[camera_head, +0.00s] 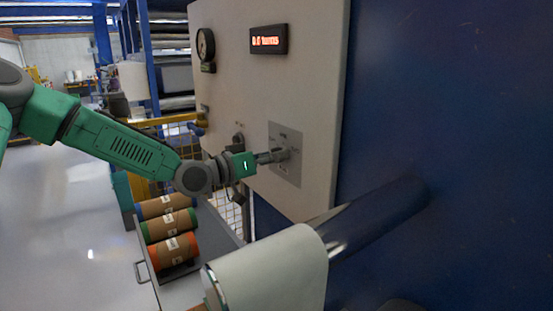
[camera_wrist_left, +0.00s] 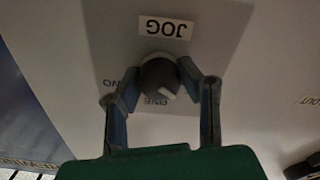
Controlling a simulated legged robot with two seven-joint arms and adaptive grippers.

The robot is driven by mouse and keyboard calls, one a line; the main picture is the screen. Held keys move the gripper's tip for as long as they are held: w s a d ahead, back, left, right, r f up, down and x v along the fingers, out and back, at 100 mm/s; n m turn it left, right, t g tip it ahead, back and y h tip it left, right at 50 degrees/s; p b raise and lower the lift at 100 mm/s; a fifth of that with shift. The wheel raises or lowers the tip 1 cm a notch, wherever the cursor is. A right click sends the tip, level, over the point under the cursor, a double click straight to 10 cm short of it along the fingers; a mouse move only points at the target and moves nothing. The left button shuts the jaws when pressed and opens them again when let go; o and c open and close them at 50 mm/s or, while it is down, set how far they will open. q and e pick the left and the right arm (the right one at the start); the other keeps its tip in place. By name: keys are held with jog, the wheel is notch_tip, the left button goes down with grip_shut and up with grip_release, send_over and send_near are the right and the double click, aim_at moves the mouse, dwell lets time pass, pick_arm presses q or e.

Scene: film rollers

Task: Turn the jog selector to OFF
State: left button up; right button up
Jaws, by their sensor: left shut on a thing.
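The jog selector (camera_head: 283,155) is a round dark grey knob on a grey plate (camera_head: 291,175) on the upright panel. In the left wrist view the knob (camera_wrist_left: 157,75) sits under a white JOG label (camera_wrist_left: 165,27), which appears upside down. Its white pointer mark points to the lower right of that picture. "ONE" shows below the knob and "TWO" to its left; no OFF marking is readable, and the right finger covers part of the plate. My left gripper (camera_head: 272,156) is shut on the knob, one finger on each side. My right gripper is not in view.
A red digital display (camera_head: 269,40) and a round gauge (camera_head: 206,46) are higher on the panel. A white film roll (camera_head: 270,270) on a shiny shaft juts out below. Several brown rolls (camera_head: 172,225) lie on a cart at the lower left.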

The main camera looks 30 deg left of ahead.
pick_arm(q)
jog(key=shift+w+a+r+n, duration=0.1)
jog(key=shift+a+r+n, duration=0.1)
jog(key=shift+n, duration=0.1)
jog(key=o, duration=1.2)
jog(key=shift+c, duration=0.2)
jog(key=shift+f, duration=0.2)
jog(key=shift+a, duration=0.1)
jog(key=v, duration=1.2)
jog(key=shift+a+f, duration=0.15)
